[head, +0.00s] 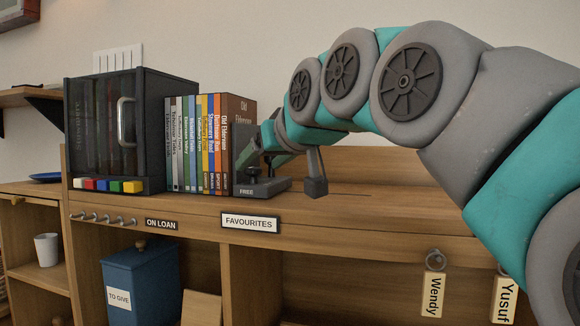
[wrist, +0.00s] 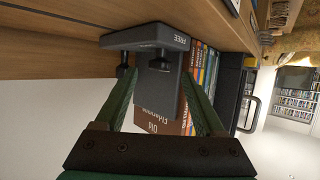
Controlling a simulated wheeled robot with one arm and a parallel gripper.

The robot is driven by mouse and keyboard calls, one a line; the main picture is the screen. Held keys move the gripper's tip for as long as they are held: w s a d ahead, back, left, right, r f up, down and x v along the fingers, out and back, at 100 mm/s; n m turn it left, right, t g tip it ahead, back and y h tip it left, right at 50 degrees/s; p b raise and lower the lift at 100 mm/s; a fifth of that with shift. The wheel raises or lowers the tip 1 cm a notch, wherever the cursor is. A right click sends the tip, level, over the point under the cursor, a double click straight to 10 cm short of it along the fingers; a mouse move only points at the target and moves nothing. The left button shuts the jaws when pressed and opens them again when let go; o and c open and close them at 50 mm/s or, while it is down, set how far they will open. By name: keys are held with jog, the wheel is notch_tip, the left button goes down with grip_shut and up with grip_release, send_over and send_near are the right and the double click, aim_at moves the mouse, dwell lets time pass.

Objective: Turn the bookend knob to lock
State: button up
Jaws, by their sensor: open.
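The dark grey bookend (head: 265,187) stands on the shelf top at the right end of the book row, its base marked FREE. In the wrist view the bookend (wrist: 140,40) appears upside down, with a small black knob-like part (wrist: 160,62) at its base and another (wrist: 123,71) to the left. I cannot tell for sure which is the turning knob. My gripper (wrist: 160,76) is open, its green fingers on either side of the bookend's upright plate. I cannot tell whether they touch anything. In the head view my gripper (head: 272,150) is partly hidden by my wrist.
Several books (head: 207,143) stand left of the bookend, the brown Old Eldermere (head: 238,118) nearest it. Further left is a dark glass-fronted case (head: 105,130) with a handle. Name tags (head: 434,295) hang below.

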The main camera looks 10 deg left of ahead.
aim_at(253, 175)
jog(key=shift+x, duration=1.25)
grip_shut()
